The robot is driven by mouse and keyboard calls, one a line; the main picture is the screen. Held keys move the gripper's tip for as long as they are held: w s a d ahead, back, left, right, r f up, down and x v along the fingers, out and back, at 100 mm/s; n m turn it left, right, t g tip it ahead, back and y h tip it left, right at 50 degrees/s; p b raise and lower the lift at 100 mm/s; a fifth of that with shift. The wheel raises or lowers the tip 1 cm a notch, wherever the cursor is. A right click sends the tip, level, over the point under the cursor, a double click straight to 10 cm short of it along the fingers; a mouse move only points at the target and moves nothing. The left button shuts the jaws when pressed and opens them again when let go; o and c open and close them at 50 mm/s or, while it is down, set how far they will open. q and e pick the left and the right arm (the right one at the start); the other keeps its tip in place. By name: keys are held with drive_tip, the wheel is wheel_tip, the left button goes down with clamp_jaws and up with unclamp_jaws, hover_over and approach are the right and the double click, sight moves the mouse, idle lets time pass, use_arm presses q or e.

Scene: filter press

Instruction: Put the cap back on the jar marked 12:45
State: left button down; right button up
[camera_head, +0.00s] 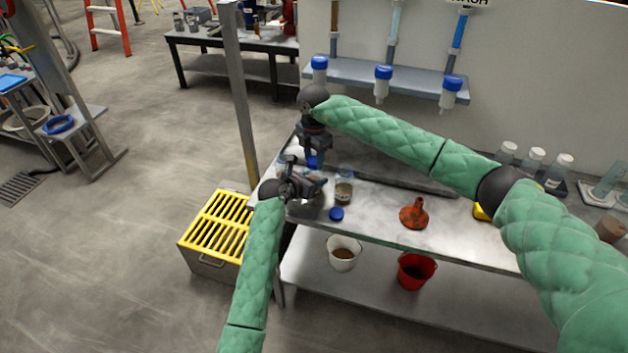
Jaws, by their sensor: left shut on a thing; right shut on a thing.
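My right gripper (314,152) reaches in from above at the table's left end and is shut on a blue cap (314,163). My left gripper (318,184) is just below it, shut on what seems to be a jar, mostly hidden by the gripper. I cannot tell whether the cap touches that jar. An open clear jar (344,192) with brownish contents stands just right of my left gripper. A second blue cap (336,214) lies on the table in front of that jar. No time marking is readable on any jar.
The metal table (375,225) also bears an orange-red funnel (414,214) and several bottles at the back right. A white bucket (343,254) and a red bucket (415,271) stand on the shelf below. A yellow-topped crate (218,227) is left of the table. Blue-capped filter housings hang behind.

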drive_tip(key=m, duration=0.3)
drive_tip(key=shift+w, duration=0.1)
drive_tip(key=o, duration=1.1)
drive_tip(key=shift+r, duration=2.25)
drive_tip(key=shift+c, duration=0.4)
